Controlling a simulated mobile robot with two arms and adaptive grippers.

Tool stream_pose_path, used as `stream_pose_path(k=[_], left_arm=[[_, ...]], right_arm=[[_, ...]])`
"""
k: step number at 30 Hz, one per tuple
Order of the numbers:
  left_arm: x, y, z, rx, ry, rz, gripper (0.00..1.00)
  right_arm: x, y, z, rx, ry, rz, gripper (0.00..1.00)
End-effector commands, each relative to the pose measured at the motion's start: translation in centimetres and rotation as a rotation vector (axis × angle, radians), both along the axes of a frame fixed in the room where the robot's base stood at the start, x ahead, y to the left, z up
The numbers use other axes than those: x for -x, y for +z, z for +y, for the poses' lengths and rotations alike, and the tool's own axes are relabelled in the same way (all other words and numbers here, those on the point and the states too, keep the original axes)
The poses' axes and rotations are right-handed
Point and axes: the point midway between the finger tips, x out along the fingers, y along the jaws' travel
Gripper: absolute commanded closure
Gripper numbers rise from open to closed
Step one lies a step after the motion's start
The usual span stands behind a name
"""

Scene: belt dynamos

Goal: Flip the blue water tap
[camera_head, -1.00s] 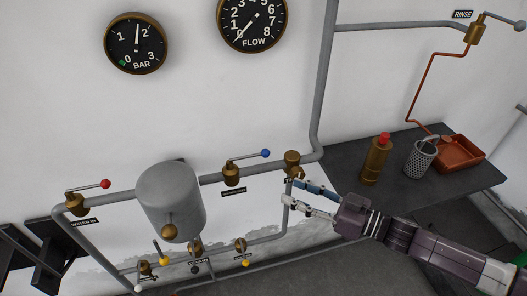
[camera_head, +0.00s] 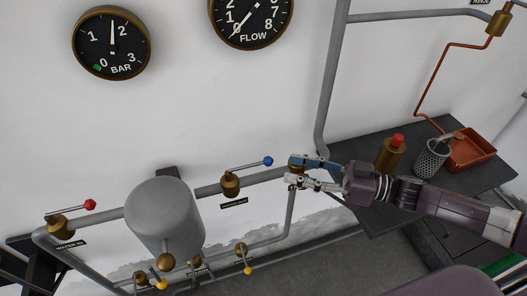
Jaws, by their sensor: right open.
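The blue water tap has a brass body (camera_head: 231,185) on the horizontal grey pipe. Its thin lever runs right and slightly up to a blue ball knob (camera_head: 268,161). My right gripper (camera_head: 291,171) comes in from the right, with its fingers pointing left. It is open and empty, just right of and slightly below the blue knob, apart from it in the picture. Its fingers cover most of the brass pipe fitting behind them. My left gripper is not in view.
A red-knobbed tap (camera_head: 61,226) and a grey tank (camera_head: 162,215) are left of the blue tap. Yellow-knobbed taps (camera_head: 247,267) sit below. Two gauges (camera_head: 112,43) hang above. A dark table (camera_head: 365,212) at right bears a brass bottle (camera_head: 390,155), a mesh cup (camera_head: 431,160) and an orange tray (camera_head: 478,162).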

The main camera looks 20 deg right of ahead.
Motion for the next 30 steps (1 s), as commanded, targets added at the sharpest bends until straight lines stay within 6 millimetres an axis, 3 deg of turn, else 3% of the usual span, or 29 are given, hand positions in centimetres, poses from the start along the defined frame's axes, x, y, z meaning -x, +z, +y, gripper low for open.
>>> stream_pose_path(k=[7, 15, 21, 30], left_arm=[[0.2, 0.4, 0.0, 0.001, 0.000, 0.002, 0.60], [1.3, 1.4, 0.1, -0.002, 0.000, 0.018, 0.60], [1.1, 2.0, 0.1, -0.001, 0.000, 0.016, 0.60], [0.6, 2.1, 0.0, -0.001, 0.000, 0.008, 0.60]], right_arm=[[-0.6, 0.2, 1.0, -0.003, 0.002, -0.002, 0.57], [-2.6, 0.4, 4.3, -0.004, 0.003, -0.002, 0.57], [-3.8, 0.2, 6.1, -0.002, 0.002, -0.001, 0.57], [-4.1, 0.0, 6.6, 0.001, 0.001, 0.000, 0.57]])
